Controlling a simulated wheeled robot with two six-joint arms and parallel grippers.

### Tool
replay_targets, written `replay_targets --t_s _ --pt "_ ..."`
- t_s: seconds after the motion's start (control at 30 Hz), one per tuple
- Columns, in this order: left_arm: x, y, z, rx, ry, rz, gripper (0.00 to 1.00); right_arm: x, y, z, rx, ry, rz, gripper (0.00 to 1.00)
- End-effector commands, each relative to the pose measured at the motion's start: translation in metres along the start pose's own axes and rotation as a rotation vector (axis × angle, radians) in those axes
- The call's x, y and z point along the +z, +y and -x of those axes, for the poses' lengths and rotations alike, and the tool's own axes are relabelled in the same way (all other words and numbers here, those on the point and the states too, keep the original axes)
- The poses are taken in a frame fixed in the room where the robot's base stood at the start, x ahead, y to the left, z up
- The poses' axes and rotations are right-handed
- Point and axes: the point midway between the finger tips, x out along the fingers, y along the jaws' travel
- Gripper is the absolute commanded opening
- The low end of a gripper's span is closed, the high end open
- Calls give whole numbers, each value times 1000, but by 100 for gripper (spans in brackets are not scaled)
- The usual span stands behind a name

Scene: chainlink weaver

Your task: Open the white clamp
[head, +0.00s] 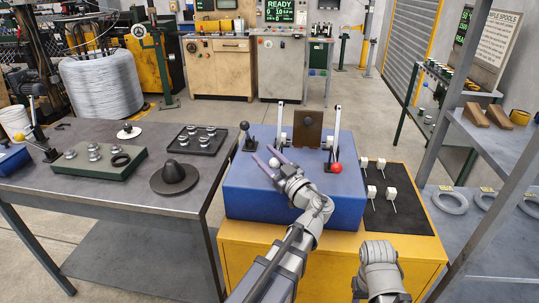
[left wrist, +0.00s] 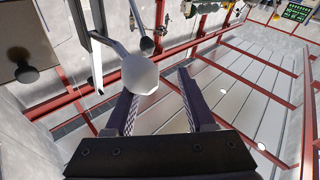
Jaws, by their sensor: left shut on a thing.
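The white clamp (head: 279,125) stands at the left on top of the blue box (head: 240,205), with an upright pale bar. Its white ball knob (head: 274,162) is low at the front, between the fingers of my left gripper (head: 263,152). In the left wrist view the white knob (left wrist: 140,74) shows large at the fingertips, on the end of a grey lever. My left gripper is shut on this knob. A second clamp (head: 336,130) with a red knob (head: 337,168) stands to the right. My right gripper is out of view.
A brown plate (head: 307,129) stands between the clamps. A black-knobbed lever (head: 246,134) is at the box's left back edge. Small white-headed parts (head: 372,191) lie on a dark mat (head: 410,222) to the right. A grey worktable (head: 130,195) is at the left, shelving at the right.

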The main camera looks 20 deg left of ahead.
Motion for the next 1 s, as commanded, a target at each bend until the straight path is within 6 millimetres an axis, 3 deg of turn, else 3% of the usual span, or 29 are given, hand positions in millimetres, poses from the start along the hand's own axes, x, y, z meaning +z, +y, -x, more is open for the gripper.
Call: replay_targets --t_s 0.03,0.3,0.67,1.0 --pt "4 -2 0 -7 -12 2 40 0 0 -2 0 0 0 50" --pt "5 2 -1 -3 -14 3 70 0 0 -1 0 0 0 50" --pt "4 4 6 2 -11 3 70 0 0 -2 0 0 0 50" --pt "5 3 58 3 -12 3 70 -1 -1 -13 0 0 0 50"
